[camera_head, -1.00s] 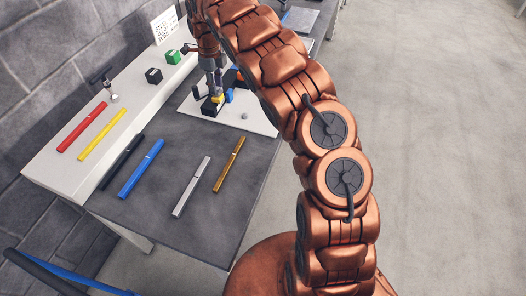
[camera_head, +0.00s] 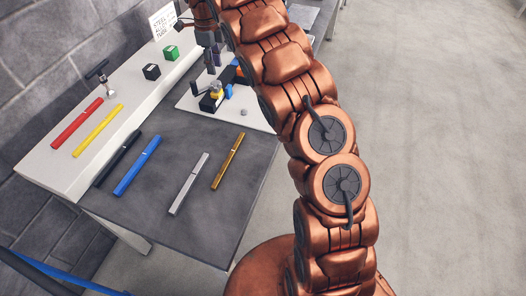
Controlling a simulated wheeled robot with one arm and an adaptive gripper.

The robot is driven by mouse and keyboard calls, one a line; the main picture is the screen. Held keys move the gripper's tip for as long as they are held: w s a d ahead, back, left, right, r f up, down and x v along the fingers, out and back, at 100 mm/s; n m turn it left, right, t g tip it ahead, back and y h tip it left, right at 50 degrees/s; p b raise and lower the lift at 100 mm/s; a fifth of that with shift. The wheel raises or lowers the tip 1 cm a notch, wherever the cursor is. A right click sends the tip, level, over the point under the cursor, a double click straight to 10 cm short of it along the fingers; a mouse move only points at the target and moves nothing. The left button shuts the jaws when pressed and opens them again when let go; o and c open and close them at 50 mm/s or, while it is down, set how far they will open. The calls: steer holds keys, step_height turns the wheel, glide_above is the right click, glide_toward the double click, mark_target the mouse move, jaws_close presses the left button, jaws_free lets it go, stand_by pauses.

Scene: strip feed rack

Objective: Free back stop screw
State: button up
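A small fixture sits on a white plate (camera_head: 258,118) on the dark bench. I cannot make out the back stop screw at this size. My gripper (camera_head: 212,66) points down above the back of the fixture and looks apart from the yellow part. Its fingers are small and dark, and my arm hides part of the plate. I cannot tell whether it holds anything.
Red (camera_head: 77,123), yellow (camera_head: 98,130), black (camera_head: 119,158), blue (camera_head: 138,166), grey (camera_head: 189,184) and brown (camera_head: 228,161) strips lie to the left and front. A T-handled tool (camera_head: 104,83), black cube (camera_head: 151,72), green cube (camera_head: 171,53) and sign (camera_head: 164,22) stand on the white shelf.

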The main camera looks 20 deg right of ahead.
steer(key=s+f+n+b, duration=0.3)
steer(key=s+n+b, duration=0.1)
steer(key=s, duration=0.6)
steer(key=s+d+f+n+g+b, duration=0.1)
steer(key=s+f+n+b, duration=0.2)
steer(key=s, duration=0.7)
steer(key=s+d+f+n+b, duration=0.1)
steer(key=s+f+n+b, duration=0.2)
steer(key=s+n+b, duration=0.4)
steer(key=shift+s+d+f+n+g, duration=0.15)
steer(key=shift+s+n, duration=0.1)
steer(key=shift+s, duration=0.25)
steer(key=shift+s+a+f+n+g, duration=0.1)
steer(key=shift+s+n, duration=0.1)
steer(key=shift+s, duration=0.35)
steer(key=shift+s+d+f+n+g, duration=0.15)
steer(key=shift+s+n, duration=0.1)
steer(key=shift+s, duration=0.25)
